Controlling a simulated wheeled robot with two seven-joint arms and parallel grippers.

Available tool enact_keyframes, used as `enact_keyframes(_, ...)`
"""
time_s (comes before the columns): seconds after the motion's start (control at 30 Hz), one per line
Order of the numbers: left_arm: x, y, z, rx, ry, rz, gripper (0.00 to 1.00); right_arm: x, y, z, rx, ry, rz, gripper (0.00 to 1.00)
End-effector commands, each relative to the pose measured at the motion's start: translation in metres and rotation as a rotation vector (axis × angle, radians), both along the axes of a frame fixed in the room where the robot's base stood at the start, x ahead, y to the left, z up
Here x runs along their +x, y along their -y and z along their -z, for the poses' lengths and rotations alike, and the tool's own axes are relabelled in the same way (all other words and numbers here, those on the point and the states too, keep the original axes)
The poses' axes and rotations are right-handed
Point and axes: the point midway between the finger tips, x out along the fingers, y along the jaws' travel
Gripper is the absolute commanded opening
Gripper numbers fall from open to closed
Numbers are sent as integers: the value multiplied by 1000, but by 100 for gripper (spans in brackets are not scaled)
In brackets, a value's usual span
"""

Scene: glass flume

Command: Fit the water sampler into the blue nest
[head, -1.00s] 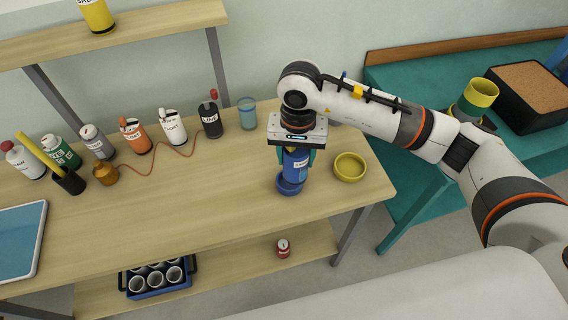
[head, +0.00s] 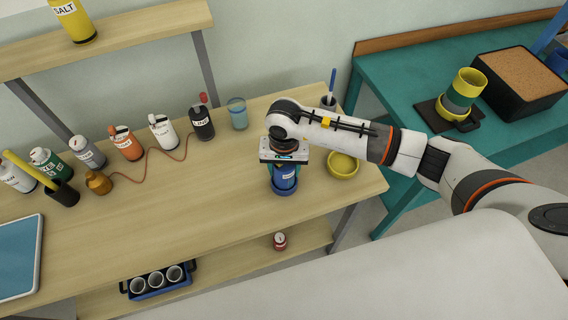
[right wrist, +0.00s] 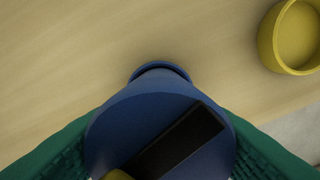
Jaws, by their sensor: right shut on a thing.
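The blue nest (head: 283,191) is a low round cup on the wooden bench. The sampler's lower end appears inside the nest's rim; I cannot tell whether it rests on the bottom. In the right wrist view the sampler's top (right wrist: 160,130) hides most of the nest, and only its far rim (right wrist: 160,69) shows. My left gripper is out of view.
A yellow cup (head: 342,166) stands just right of the nest. A dark pen pot (head: 328,102) and a blue-grey glass (head: 238,114) stand behind. Several bottles line the bench's back left. A teal table (head: 400,75) is at right. The bench's front middle is clear.

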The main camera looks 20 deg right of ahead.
Motion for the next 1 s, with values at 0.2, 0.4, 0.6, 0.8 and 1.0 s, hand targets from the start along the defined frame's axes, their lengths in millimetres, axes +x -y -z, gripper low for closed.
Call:
enact_keyframes(0.2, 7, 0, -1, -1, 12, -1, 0, 1, 0, 1, 1, 3, 0, 26)
enact_keyframes(0.4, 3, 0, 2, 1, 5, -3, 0, 0, 0, 3, 1, 1, 0, 62)
enact_keyframes(0.6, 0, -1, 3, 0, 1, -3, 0, 0, 0, 3, 1, 1, 0, 74)
enact_keyframes(0.8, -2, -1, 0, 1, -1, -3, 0, 0, 0, 0, 1, 1, 0, 74)
enact_keyframes(1.0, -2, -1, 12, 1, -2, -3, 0, 2, 0, -22, 1, 8, -3, 74)
